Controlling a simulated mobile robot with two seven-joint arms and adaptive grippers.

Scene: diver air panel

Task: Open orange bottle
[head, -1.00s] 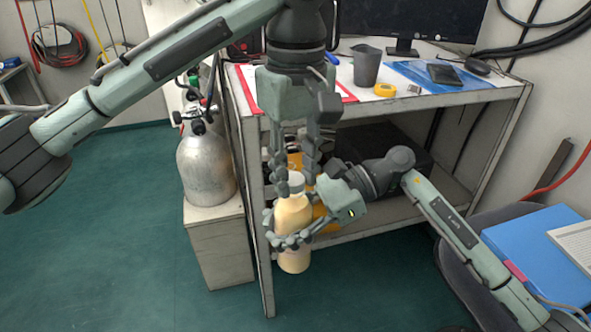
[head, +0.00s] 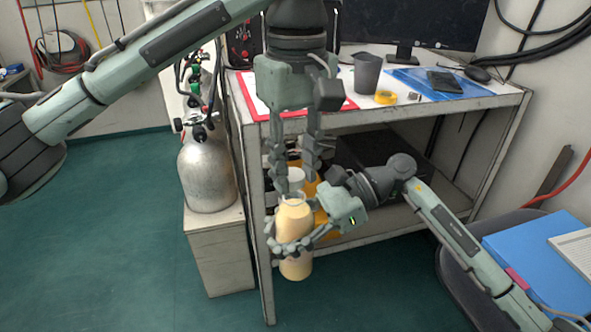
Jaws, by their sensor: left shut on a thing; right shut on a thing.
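The pale orange bottle (head: 296,218) is held upright in front of the bench's left leg. My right gripper (head: 291,246) is shut around its middle from the right. My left gripper (head: 291,187) points down from above and is shut on the grey-white cap (head: 295,174). The cap is just above the bottle's neck (head: 293,198), which now shows below it; they appear apart, with a very small gap. Part of the bottle's middle is hidden by the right fingers.
More orange containers stand on the bench's lower shelf, behind the grippers. The bench top (head: 450,104) holds a dark cup (head: 367,73), yellow tape (head: 385,97) and a blue folder (head: 425,82). A silver tank (head: 207,175) stands at left. The floor at left is clear.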

